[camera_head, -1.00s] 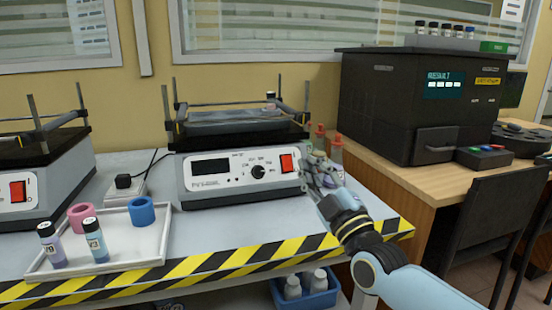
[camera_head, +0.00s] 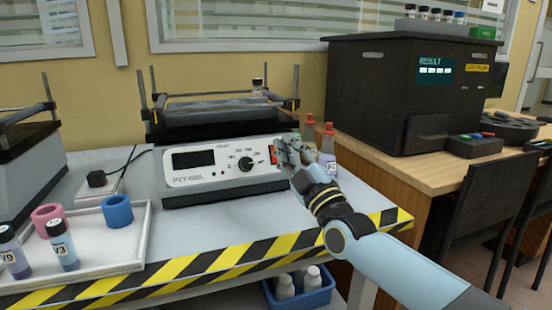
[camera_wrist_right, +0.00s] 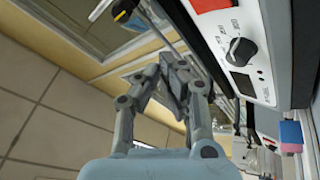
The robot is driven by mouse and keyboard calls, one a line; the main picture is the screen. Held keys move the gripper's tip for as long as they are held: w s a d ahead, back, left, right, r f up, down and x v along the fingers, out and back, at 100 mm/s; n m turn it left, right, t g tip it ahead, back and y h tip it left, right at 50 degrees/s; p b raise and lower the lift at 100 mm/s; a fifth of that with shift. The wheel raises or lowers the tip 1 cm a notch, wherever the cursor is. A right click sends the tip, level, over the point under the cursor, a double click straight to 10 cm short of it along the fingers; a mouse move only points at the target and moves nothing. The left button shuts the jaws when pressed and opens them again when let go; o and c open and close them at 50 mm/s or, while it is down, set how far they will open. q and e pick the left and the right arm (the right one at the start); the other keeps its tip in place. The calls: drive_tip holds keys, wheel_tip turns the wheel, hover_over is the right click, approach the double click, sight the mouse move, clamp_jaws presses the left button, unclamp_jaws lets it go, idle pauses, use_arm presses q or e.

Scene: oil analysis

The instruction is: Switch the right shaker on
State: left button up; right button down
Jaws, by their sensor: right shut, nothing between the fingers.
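The right shaker (camera_head: 225,170) stands on the grey bench in the middle of the head view. Its front panel has a dark display, a black knob (camera_head: 246,164) and a red switch (camera_head: 273,155) at the right end. My right gripper (camera_head: 284,146) is shut and empty at that end of the panel, partly covering the switch. In the right wrist view the closed fingertips (camera_wrist_right: 172,62) are beside the panel, and the red switch (camera_wrist_right: 208,5) is cut by the top edge. I cannot tell whether the fingers touch the switch. My left gripper is not in view.
A white tray (camera_head: 130,262) with labelled vials, a pink ring and a blue ring (camera_head: 117,211) is at front left. Red-capped bottles (camera_head: 328,140) stand just behind my right gripper. A dark analyser (camera_head: 390,95) is on the wooden table at right.

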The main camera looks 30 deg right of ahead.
use_arm(q)
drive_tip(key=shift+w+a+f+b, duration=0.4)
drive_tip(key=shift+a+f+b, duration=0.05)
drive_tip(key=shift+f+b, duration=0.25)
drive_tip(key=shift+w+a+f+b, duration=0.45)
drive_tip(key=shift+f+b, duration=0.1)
drive_tip(key=shift+b, duration=0.15)
use_arm(e)
drive_tip(key=shift+w+d+f, duration=0.2)
drive_tip(key=shift+w+f, duration=0.1)
drive_tip(key=shift+w, duration=0.5)
drive_tip(key=shift+w+d+f, duration=0.2)
drive_tip(key=shift+w+f, duration=0.15)
drive_tip(key=shift+w, duration=0.4)
drive_tip(key=shift+w+d+f, duration=0.2)
drive_tip(key=shift+w+f, duration=0.1)
drive_tip(key=shift+w, duration=0.5)
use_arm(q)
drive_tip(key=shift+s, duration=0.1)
use_arm(e)
drive_tip(key=shift+w, duration=0.1)
drive_tip(key=shift+w+f, duration=0.15)
drive_tip(key=shift+w, duration=0.15)
